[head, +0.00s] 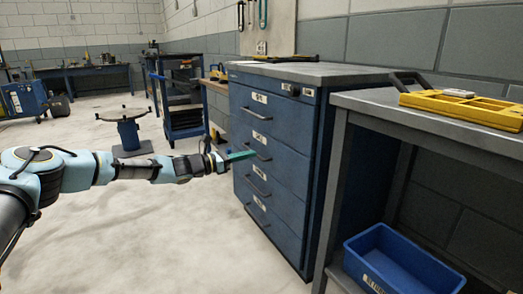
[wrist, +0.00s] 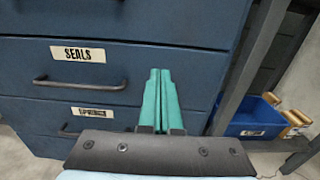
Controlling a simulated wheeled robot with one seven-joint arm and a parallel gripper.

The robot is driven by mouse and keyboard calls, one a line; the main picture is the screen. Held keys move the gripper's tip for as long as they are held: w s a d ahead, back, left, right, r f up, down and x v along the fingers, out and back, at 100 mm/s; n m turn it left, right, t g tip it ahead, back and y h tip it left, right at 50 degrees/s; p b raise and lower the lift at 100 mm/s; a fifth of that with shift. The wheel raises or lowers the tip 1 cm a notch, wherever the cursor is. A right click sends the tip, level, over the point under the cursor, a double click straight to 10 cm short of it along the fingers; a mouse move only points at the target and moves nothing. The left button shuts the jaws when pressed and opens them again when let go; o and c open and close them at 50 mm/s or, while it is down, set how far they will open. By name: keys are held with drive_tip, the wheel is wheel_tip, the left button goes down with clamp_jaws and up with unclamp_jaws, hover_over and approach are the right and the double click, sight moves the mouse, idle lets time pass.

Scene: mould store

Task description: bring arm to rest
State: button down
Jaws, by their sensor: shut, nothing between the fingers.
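My arm reaches in from the left in the head view, stretched out toward the blue drawer cabinet (head: 283,175). My gripper (head: 254,153) is at its front, near the upper drawers. In the wrist view the green fingers of my gripper (wrist: 161,75) lie side by side, shut and empty. Behind them are the drawer fronts, one labelled SEALS (wrist: 77,54) with a dark bar handle (wrist: 80,84). The drawers I see look shut. I cannot tell the exact gap between the fingertips and the cabinet.
A grey workbench (head: 364,101) stands right of the cabinet, with a yellow tray (head: 463,107) on top. A blue bin (head: 400,262) sits on its lower shelf. A round-topped stand (head: 128,132) and a blue trolley (head: 184,117) are behind. The floor at left is mostly clear.

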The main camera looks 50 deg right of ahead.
drive_tip(key=shift+v, duration=1.35)
drive_tip(key=w+a+f+m+t+y, duration=0.15)
drive_tip(key=a+m+y, duration=0.25)
drive_tip(key=a, duration=0.7)
drive_tip(key=a+f+m+t+y, duration=0.2)
drive_tip(key=a+m+y, duration=0.2)
drive_tip(key=a, duration=0.8)
drive_tip(key=w+a+f+m+t+y, duration=0.1)
drive_tip(key=a+f+m+y, duration=0.2)
drive_tip(key=a, duration=0.8)
drive_tip(key=s+a+r+m+t+y, duration=0.1)
drive_tip(key=s+a+r+y, duration=0.15)
drive_tip(key=a, duration=0.75)
drive_tip(key=s+a+r+m+t+y, duration=0.1)
drive_tip(key=a+r+t, duration=0.15)
drive_tip(key=a, duration=0.85)
drive_tip(key=s+a+r+m+y, duration=0.15)
drive_tip(key=a+r, duration=0.25)
drive_tip(key=a, duration=0.6)
wheel_tip(320, 180, up, 28)
drive_tip(key=p, duration=2.8)
drive_tip(key=shift+a+p, duration=0.3)
drive_tip(key=shift+a, duration=0.05)
